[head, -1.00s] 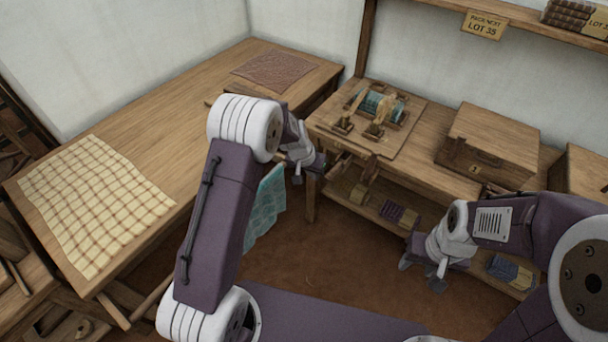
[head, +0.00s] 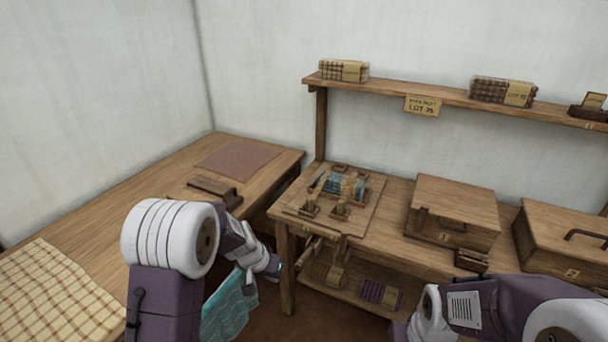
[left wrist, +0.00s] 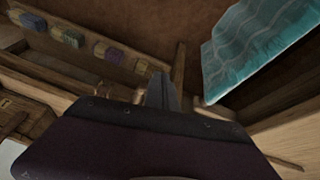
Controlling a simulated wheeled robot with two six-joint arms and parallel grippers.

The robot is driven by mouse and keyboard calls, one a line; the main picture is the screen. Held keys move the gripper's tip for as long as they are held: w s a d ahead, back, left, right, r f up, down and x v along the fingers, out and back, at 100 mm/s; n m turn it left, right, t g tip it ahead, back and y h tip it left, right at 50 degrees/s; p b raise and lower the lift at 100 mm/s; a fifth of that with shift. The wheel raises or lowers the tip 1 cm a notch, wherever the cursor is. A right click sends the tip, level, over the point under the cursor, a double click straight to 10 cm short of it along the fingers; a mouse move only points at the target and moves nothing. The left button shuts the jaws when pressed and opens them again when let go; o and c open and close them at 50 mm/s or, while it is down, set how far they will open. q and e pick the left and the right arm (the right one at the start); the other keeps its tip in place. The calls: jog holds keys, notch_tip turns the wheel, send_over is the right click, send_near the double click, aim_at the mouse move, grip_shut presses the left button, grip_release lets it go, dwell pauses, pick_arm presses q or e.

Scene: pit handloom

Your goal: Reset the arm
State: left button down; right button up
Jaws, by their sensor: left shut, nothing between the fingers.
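My left arm rises at the lower left of the head view. Its gripper (head: 274,268) is small and partly hidden by its own wrist, over the gap between the two tables. In the left wrist view its fingers (left wrist: 162,92) are together and hold nothing. A teal patterned cloth (head: 231,308) hangs just below and left of that gripper in the head view. It also shows in the left wrist view (left wrist: 255,50), apart from the fingers. My right arm is at the lower right; its gripper is outside the frame.
The left table (head: 150,205) bears a checked cloth (head: 50,295) and a brown cloth (head: 236,160). The workbench (head: 390,222) bears a board with teal-wound equipment (head: 342,187) and a wooden box (head: 452,208); another box (head: 565,240) is right. A wall shelf (head: 430,92) holds bundles.

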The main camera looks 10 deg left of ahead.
pick_arm(q)
jog(key=s+r+m+p, duration=0.1)
jog(key=s+r+p, duration=0.3)
jog(key=r, duration=0.4)
jog(key=s+r+p, duration=0.3)
jog(key=r+p, duration=0.2)
jog(key=r, duration=0.2)
jog(key=s+a+f+n+g+y, duration=0.1)
jog(key=s, duration=0.5)
jog(key=s+a+f+n+g, duration=0.1)
jog(key=s+n, duration=0.1)
jog(key=s, duration=0.5)
jog(key=shift+a+f+g+y, duration=0.4)
jog(key=shift+w, duration=0.1)
